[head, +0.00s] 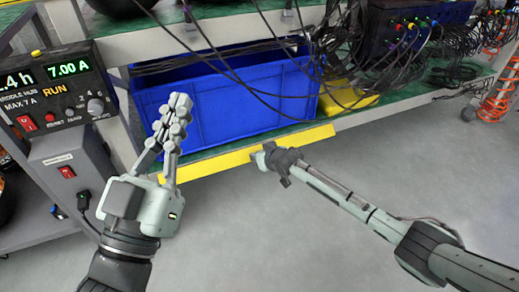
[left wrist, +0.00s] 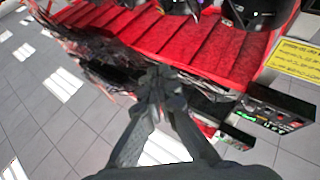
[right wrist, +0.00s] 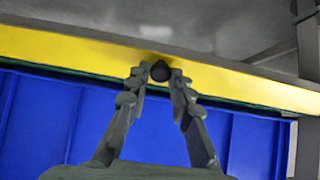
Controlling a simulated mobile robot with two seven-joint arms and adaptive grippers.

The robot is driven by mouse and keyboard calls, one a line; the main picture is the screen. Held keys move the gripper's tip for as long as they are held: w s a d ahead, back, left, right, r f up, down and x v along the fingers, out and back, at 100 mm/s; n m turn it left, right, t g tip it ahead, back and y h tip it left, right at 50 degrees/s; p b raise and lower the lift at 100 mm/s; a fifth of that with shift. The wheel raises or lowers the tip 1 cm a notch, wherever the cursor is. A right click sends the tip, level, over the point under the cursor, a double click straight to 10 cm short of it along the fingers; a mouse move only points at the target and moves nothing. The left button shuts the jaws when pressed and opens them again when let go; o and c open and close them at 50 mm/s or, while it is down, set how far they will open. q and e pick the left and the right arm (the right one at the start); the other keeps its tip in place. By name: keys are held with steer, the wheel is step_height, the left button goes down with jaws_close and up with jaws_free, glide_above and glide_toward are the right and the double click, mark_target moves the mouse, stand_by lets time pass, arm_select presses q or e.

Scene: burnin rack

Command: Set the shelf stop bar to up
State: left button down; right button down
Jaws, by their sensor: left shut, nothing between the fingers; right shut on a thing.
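The shelf stop bar (head: 215,163) is a long yellow strip along the front edge of the lower shelf, in front of the blue bin. I cannot tell surely whether it stands up or down. In the right wrist view the yellow bar (right wrist: 70,46) runs across the picture, with a dark round knob (right wrist: 160,70) at its middle. My right gripper (right wrist: 160,76) is shut on this knob; in the head view it reaches the bar from the right. My left gripper (head: 178,105) is shut and empty, raised in front of the blue bin, left of the right gripper.
A blue bin (head: 225,98) stands on the green lower shelf (head: 400,112) behind the bar. Black cables (head: 350,80) hang from above over it. A power supply unit (head: 55,92) stands at the left. The grey floor (head: 260,240) in front is clear.

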steer(key=g+p, duration=0.1)
steer(key=r+g+p, duration=0.1)
steer(key=g+p, duration=0.1)
steer(key=shift+w+a+r+h, duration=0.15)
steer(key=shift+w+r+h, duration=0.1)
steer(key=shift+h, duration=0.15)
arm_select(q)
steer(key=a+f+g+y, duration=0.3)
steer(key=a+f+g, duration=0.1)
steer(key=f, duration=0.5)
steer(key=a+f+g+y, duration=0.3)
steer(key=f+g, duration=0.3)
steer(key=f, duration=0.4)
steer(key=shift+a+p, duration=0.3)
steer(key=shift+a, duration=0.55)
arm_select(e)
steer(key=shift+g, duration=0.3)
arm_select(q)
steer(key=shift+s, duration=0.1)
arm_select(e)
steer(key=c, duration=1.3)
jaws_free()
steer(key=shift+r, duration=0.1)
steer(key=shift+c, duration=0.2)
steer(key=shift+r, duration=0.15)
steer(key=v, duration=1.1)
steer(key=shift+s+r, duration=0.25)
steer(key=shift+r, duration=0.05)
